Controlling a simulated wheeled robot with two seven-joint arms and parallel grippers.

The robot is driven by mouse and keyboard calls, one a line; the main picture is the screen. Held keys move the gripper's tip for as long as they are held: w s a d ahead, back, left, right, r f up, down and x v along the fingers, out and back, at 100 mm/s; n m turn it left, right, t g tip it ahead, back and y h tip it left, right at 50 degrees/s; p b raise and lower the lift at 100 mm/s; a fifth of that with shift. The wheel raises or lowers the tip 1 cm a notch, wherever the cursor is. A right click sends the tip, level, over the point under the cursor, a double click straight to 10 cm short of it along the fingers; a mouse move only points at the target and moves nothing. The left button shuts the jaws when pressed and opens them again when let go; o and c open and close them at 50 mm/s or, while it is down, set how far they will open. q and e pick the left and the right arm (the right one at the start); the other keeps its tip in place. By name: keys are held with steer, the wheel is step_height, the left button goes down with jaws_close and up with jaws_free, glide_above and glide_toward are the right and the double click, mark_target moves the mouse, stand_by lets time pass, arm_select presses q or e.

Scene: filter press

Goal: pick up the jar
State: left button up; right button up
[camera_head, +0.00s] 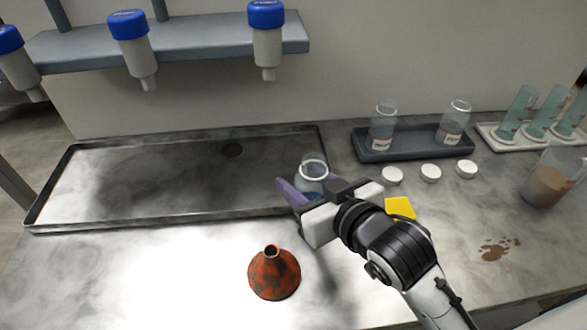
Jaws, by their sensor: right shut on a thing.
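A clear glass jar (313,166) with a pale rim shows in the head view, right by the front right corner of the metal tray. My right gripper (304,190) is shut on this jar, its purple-grey fingers at the jar's lower part. The gripper hides the jar's base, so I cannot tell whether it touches the table. Two more clear jars with labels, one on the left (382,130) and one on the right (454,122), stand upright in a dark tray. My left gripper is not in view.
A wide metal tray (110,205) lies at left, under a shelf (200,38) of blue-capped filters. A rusty funnel (274,275) stands in front. White lids (431,173), a yellow piece (400,208), a beaker (548,185) and a brown spill (497,249) are at right.

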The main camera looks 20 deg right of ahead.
mark_target(312, 195)
steer(key=shift+s+d, duration=0.2)
steer(key=shift+s, duration=0.65)
steer(key=shift+s+d, duration=0.15)
steer(key=shift+s, duration=0.65)
stand_by(0.4)
